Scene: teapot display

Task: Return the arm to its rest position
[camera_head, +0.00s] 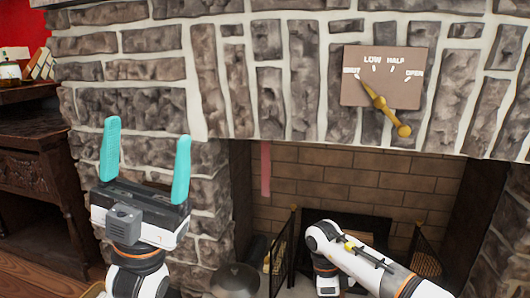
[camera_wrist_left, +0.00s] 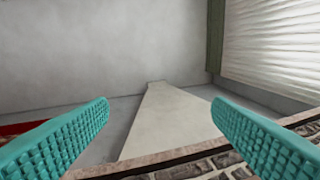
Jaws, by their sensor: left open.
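My left gripper (camera_head: 146,172) is raised in front of the stone fireplace wall, with its two teal fingers pointing up and spread apart. It is open, with nothing between the fingers. In the left wrist view, the teal fingers (camera_wrist_left: 160,135) stand wide apart at the two sides, with grey wall and a pale tapering surface beyond them. My right arm shows at the lower right in the head view, in front of the fireplace opening. Its gripper cannot be made out.
A brown plate (camera_head: 385,95) marked LOW, HALF and OPEN, with a brass lever (camera_head: 383,104), is on the stone wall (camera_head: 190,60). A dark carved cabinet (camera_head: 35,165) stands at the left. A fire screen (camera_head: 425,255) stands by the hearth. The space above my left gripper looks clear.

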